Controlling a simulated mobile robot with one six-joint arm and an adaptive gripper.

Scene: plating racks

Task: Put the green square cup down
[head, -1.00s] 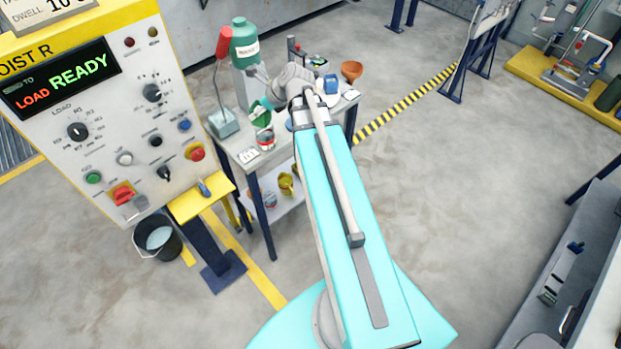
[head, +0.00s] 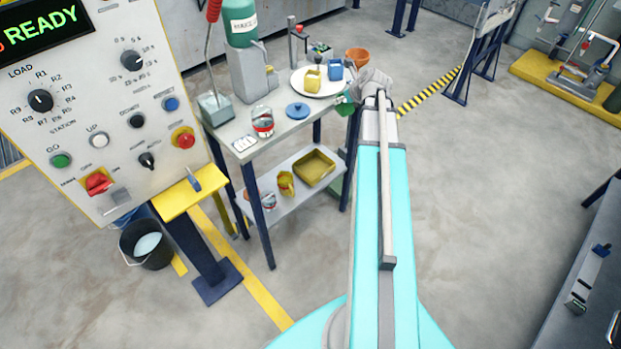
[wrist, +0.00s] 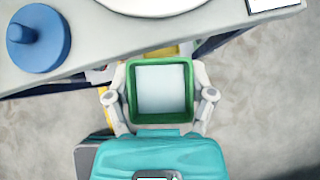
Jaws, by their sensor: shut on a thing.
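The green square cup (wrist: 160,119) is held between the two fingers of my gripper (wrist: 160,97) in the wrist view. I look straight down into its pale, white-looking inside. It appears beyond the table's edge, with the floor around it. In the head view a bit of the green cup (head: 343,107) shows at the right end of the table, beside my arm. My gripper's fingers are mostly hidden there by my wrist. The table (head: 240,147) has a grey top.
A blue round lid (head: 297,111) and a glass jar (head: 263,122) stand left of the plate. A lower shelf holds a yellow tray (head: 315,167). The table's front between lid and edge looks clear.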

